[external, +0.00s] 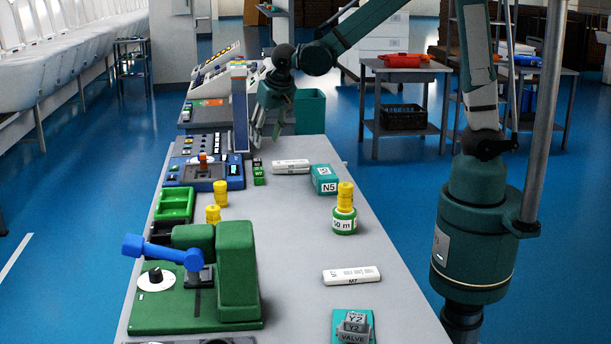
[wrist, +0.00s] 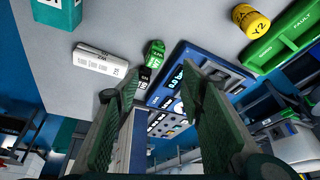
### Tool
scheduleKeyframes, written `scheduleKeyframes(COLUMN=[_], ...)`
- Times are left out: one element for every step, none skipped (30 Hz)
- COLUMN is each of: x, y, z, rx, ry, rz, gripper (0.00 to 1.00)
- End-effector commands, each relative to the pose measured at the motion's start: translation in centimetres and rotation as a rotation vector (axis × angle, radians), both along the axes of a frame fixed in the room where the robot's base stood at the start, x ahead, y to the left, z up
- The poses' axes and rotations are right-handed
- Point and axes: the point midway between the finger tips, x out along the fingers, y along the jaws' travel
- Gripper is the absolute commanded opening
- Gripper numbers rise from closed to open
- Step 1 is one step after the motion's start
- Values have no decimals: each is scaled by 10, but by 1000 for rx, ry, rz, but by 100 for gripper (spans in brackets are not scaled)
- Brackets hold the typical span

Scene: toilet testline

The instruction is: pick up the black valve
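A small black block (external: 257,162), the likeliest black valve, stands on the grey table beside the blue control panel, just behind a small green block (external: 259,179). In the wrist view, the black block (wrist: 144,76) is beyond the fingertips and the green block (wrist: 154,54) is next to it. My gripper (external: 266,134) hangs above the table near the tall panel post, behind and above the blocks. In the wrist view, my gripper (wrist: 158,92) is open, with two green fingers wide apart and nothing between them.
A white labelled block (external: 291,167) lies right of the small blocks, with a teal block (external: 324,179) beyond it. The blue panel (external: 205,173) and tall post (external: 240,110) stand close on the left. Yellow parts and a green machine (external: 237,268) occupy the near table.

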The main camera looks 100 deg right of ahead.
Motion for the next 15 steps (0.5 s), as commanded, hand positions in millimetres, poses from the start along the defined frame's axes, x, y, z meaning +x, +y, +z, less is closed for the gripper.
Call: scheduleKeyframes(x=[4, 6, 8, 10, 11, 13, 14, 15, 17, 18, 19, 20, 21, 22, 23], y=[-9, -14, -21, -26, -31, -38, -43, -47, -54, -59, -65, -71, -76, -81, -87], z=[-3, -5, -9, -11, -14, -18, -21, -23, -27, -30, -34, -38, -41, -44, -49], rx=[0, 0, -1, -1, -1, -1, -1, -1, -2, -2, -4, -5, -5, -5, -6], ry=[4, 5, 7, 8, 9, 11, 12, 14, 15, 17, 17, 19, 21, 22, 23], rz=[-26, -43, -64, -81, -97, -118, -135, -151, -173, -189, -205, -228, -244, -260, -281], gripper=[39, 39, 39, 39, 39, 39, 39, 39, 39, 39, 39, 39, 39, 39, 39])
